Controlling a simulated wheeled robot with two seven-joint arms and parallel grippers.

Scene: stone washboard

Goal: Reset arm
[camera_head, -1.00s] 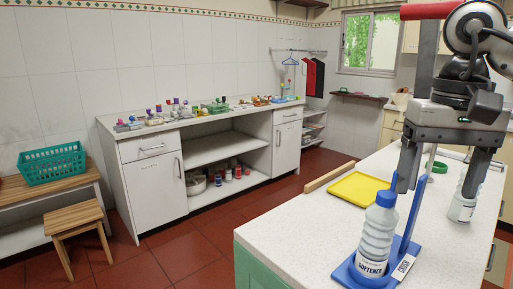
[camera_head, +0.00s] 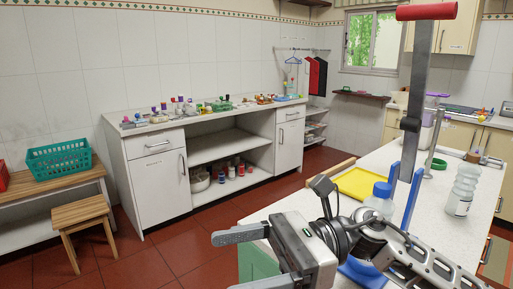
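My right gripper (camera_head: 222,264) is low in the head view, in front of the counter's near left corner. Its two fingers point left and stand apart, with nothing between them. My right arm comes in from the lower right. My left gripper is not in view. A second bottle (camera_head: 461,191), clear with a label, stands upright farther right, apart from my gripper.
A grey post with a red top (camera_head: 427,11) rises behind the softener bottle. A yellow tray (camera_head: 364,185) lies beyond it. A white cabinet (camera_head: 158,190) with several small items stands along the wall. A teal basket (camera_head: 60,161) and a wooden stool (camera_head: 80,213) are at left. Red floor lies open between.

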